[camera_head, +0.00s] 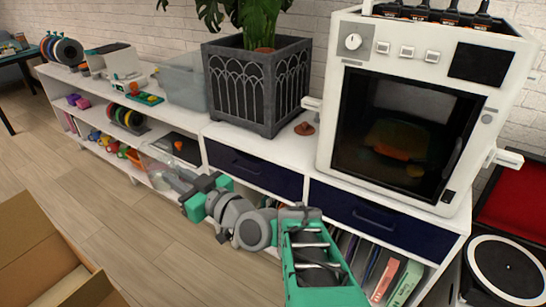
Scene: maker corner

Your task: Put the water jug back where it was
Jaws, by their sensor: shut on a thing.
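My gripper (178,181) is at the far end of my green and grey arm, low in front of the white shelf unit. It is shut on a clear, see-through vessel, which looks like the water jug (158,166). The jug is in front of the lower shelf opening, left of the dark blue drawers. Its outline is faint, and my gripper covers part of it. I cannot tell whether it touches the shelf.
The white shelf unit (217,131) carries a planter (240,92), a clear bin (186,82), a small brown object (304,128) and a white oven-like machine (490,75). An open cardboard box (30,245) stands at lower left. The wooden floor between is clear.

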